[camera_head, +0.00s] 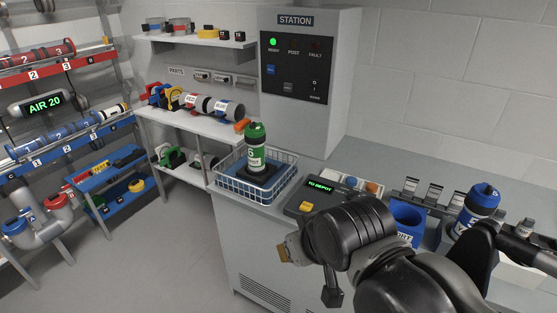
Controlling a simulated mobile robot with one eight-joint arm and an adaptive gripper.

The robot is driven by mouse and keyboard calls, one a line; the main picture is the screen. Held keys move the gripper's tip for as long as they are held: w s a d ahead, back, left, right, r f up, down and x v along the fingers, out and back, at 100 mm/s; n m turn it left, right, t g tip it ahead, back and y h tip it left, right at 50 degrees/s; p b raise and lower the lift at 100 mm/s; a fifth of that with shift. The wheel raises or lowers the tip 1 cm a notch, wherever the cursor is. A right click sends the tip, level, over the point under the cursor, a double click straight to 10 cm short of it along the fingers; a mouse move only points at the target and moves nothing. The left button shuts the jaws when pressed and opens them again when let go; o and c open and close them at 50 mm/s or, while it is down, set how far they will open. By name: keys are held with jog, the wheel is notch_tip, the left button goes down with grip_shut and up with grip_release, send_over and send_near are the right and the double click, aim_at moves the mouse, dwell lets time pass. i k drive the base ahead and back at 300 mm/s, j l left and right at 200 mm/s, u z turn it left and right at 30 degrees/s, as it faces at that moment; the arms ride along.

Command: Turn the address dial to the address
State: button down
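A grey console (298,197) sits on the counter right of the wire basket. Its small screen (320,186) shows green text that seems to read "TO DEPOT". A yellow button or knob (306,206) is on its front left part. I cannot make out the address dial; my arm covers the right and lower part of the console. My gripper (307,272) is at the lower middle, in front of the counter edge and nearer to the camera than the console. It seems apart from the console. Its fingers are partly hidden, so its opening is unclear.
A wire basket (230,185) holds a green-capped carrier (256,150). The station cabinet (309,75) has its green lamp lit. Blue, white and orange parts (350,182) lie behind the console. Racks fill the left; floor is clear.

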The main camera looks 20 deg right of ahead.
aim_at(352, 196)
jog(key=l+z, duration=0.1)
jog(key=z, duration=0.25)
jog(key=i+l+z, duration=0.1)
jog(key=z, duration=0.3)
jog(key=i, duration=0.05)
